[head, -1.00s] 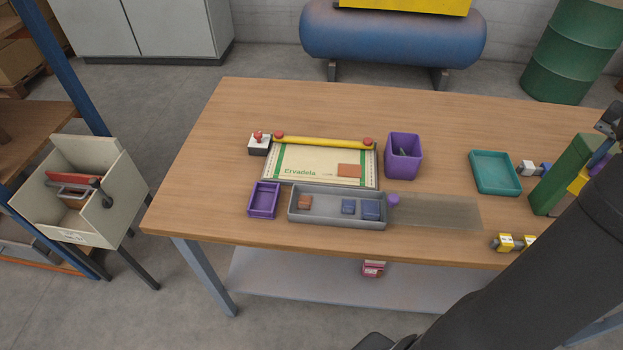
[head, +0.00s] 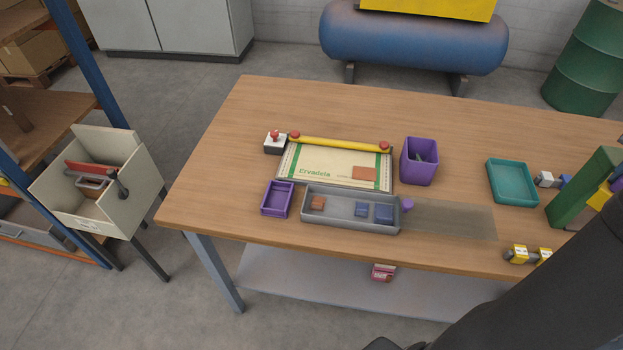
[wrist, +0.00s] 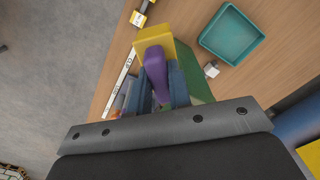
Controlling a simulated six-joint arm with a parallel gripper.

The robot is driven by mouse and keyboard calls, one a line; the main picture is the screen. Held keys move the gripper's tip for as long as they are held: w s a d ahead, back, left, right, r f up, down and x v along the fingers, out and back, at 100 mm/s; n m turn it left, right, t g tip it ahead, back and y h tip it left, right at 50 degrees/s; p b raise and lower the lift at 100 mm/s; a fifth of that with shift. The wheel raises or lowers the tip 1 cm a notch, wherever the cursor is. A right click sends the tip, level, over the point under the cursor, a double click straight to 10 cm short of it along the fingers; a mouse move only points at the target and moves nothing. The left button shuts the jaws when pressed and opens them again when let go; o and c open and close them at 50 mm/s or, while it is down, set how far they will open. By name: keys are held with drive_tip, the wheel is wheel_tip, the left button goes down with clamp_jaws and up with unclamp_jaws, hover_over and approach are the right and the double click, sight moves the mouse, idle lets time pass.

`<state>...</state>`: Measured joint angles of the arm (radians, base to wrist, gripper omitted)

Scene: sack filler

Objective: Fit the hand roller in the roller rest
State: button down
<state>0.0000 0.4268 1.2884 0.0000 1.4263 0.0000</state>
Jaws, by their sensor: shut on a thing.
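In the wrist view my gripper (wrist: 158,88) is shut on a purple piece (wrist: 155,68), which I take to be the hand roller. Its far end overlaps a yellow block (wrist: 153,38); I cannot tell whether they touch. A green block (wrist: 196,82) stands beside them and also shows at the right edge of the head view (head: 582,190), with yellow next to it. I cannot tell for certain which part is the roller rest.
A teal tray (head: 512,203) lies left of the green block. Yellow-ended pieces (head: 518,255) lie near the table's front edge. A purple cup (head: 418,175), a grey tray (head: 335,220) and a board with a yellow bar (head: 340,145) stand further left. The back of the table is clear.

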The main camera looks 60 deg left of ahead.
drive_tip(key=s+a+f+n, duration=0.1)
drive_tip(key=s+a, duration=0.3)
drive_tip(key=a, duration=0.7)
drive_tip(key=s+a+f+n, duration=0.2)
drive_tip(key=s+a, duration=0.3)
drive_tip(key=a, duration=0.6)
drive_tip(key=s+a+f+n, duration=0.1)
drive_tip(key=s+a, duration=0.3)
drive_tip(key=a, duration=0.7)
drive_tip(key=s+a+f+n, duration=0.2)
drive_tip(key=s+a, duration=0.4)
drive_tip(key=s, duration=0.6)
drive_tip(key=s+a+f+n, duration=0.15)
drive_tip(key=s+a, duration=0.35)
drive_tip(key=s, duration=0.6)
drive_tip(key=s+a+f+n, duration=0.2)
drive_tip(key=s+a, duration=0.4)
drive_tip(key=s, duration=0.6)
drive_tip(key=shift+m, duration=0.25)
drive_tip(key=shift+w+f, duration=0.2)
drive_tip(key=shift+f, duration=2)
drive_tip(key=shift+f, duration=0.2)
drive_tip(key=shift+f, duration=1.3)
